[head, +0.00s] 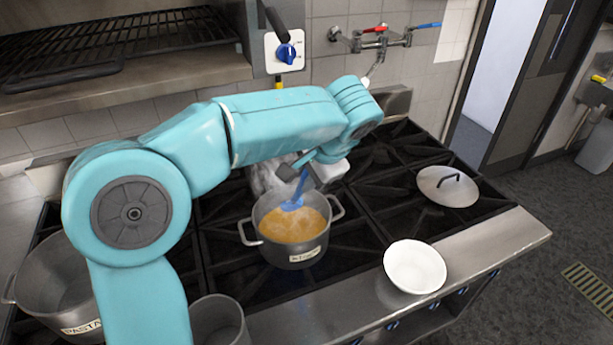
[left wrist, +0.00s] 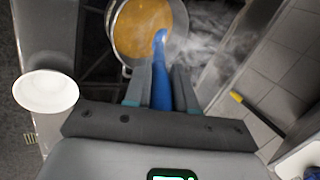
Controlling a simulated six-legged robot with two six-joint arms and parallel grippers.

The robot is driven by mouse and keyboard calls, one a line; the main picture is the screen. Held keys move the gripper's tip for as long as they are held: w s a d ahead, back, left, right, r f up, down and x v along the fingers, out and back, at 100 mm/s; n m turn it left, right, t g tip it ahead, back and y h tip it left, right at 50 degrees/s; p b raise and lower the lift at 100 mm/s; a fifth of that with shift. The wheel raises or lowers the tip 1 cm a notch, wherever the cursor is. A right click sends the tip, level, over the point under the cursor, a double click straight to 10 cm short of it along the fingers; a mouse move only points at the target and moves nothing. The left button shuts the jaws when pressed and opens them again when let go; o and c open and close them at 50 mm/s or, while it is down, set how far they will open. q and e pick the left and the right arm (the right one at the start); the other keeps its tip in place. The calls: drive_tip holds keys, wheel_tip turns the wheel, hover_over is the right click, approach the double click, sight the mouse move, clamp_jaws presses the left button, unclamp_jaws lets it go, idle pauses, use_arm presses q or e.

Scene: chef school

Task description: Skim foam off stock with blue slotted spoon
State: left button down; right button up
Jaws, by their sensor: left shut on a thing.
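The stock pot (head: 257,243) stands on the stove, with orange-brown stock (head: 291,225) in it. My left gripper (head: 304,172) is above the pot, shut on the handle of the blue slotted spoon (head: 299,190). The spoon points down, and its head is at the stock's surface. In the left wrist view the spoon (left wrist: 160,70) runs from between the fingers (left wrist: 160,90) into the pot (left wrist: 181,22). Pale patches of foam cannot be told clearly from the stock. A white bowl (head: 415,267) stands empty on the stove's front edge. My right gripper is not in view.
A metal lid (head: 447,186) lies on the burners at the right. A large pot labelled PASTA (head: 50,275) and another metal pot (head: 218,322) stand at the front left. Steam rises behind the stock pot. A tap (head: 380,38) is on the back wall.

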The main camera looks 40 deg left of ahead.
use_arm(q)
drive_tip(key=shift+r, duration=3.75)
